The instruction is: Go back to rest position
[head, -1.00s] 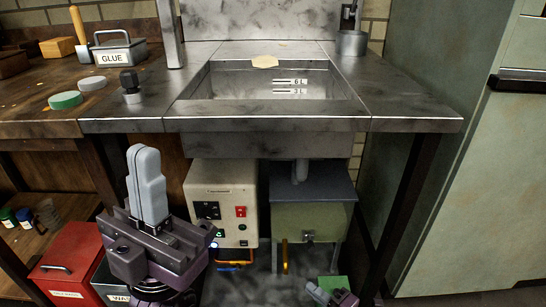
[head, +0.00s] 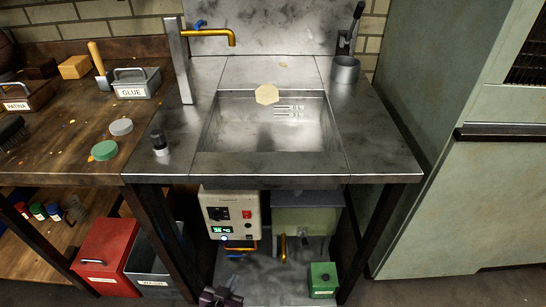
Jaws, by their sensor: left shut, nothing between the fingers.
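My left gripper (head: 220,298) shows only as a small dark purple and grey piece at the bottom edge of the head view. It is shut and holds nothing that I can see. It shows in front of the floor below the sink, left of the green box, and touches nothing visible. Most of the arm is out of the picture. My right gripper is not in view.
A steel sink (head: 312,136) stands ahead, with a beige instrument box (head: 222,203) beneath. A wooden bench (head: 60,143) with a GLUE tin (head: 136,84) is at left. A red box (head: 107,250) and green box (head: 323,275) stand low. A pale green cabinet (head: 470,205) is at right.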

